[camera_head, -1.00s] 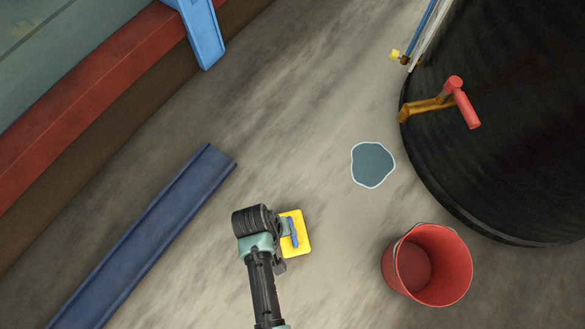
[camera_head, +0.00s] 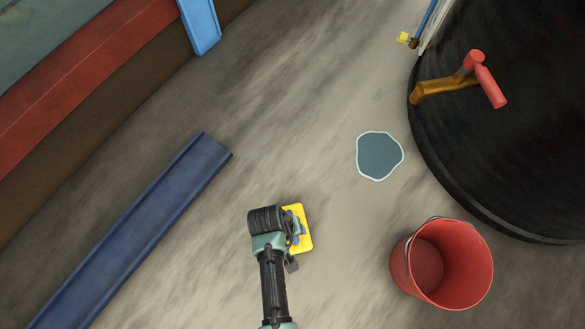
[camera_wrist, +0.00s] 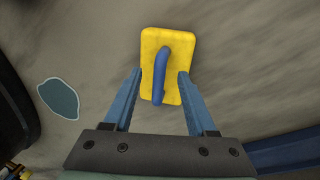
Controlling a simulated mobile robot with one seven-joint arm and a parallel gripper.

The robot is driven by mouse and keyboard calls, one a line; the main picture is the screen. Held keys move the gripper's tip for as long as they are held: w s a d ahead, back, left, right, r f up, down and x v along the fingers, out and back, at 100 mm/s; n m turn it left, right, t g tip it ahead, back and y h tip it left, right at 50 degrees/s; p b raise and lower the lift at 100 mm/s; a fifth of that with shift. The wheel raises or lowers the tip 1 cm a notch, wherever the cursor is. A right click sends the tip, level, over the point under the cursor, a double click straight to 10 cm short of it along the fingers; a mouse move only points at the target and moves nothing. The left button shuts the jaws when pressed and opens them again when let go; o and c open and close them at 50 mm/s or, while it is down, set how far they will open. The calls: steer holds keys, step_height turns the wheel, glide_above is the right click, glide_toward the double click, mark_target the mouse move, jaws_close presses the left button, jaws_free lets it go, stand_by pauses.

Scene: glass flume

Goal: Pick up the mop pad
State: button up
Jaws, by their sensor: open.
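The mop pad (camera_head: 304,230) is a yellow rounded slab lying on the floor, partly hidden by my arm in the head view. In the wrist view the mop pad (camera_wrist: 151,43) shows whole except where its blue handle (camera_wrist: 159,68) crosses it. My gripper (camera_wrist: 158,73) is open, with one blue finger on each side of the handle and a gap on both sides. The fingertips overlap the pad's near side edges in the picture. I cannot tell how far above the pad they are. In the head view my gripper (camera_head: 297,230) is over the pad.
A blue channel (camera_head: 140,230) lies at left. Floor around the pad is clear.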

mark_target(302, 243)
steer(key=shift+d+f+b, duration=0.2)
steer(key=shift+f+b, duration=0.35)
steer(key=shift+f, duration=0.6)
steer(key=shift+r, duration=0.1)
jaws_close()
stand_by(0.4)
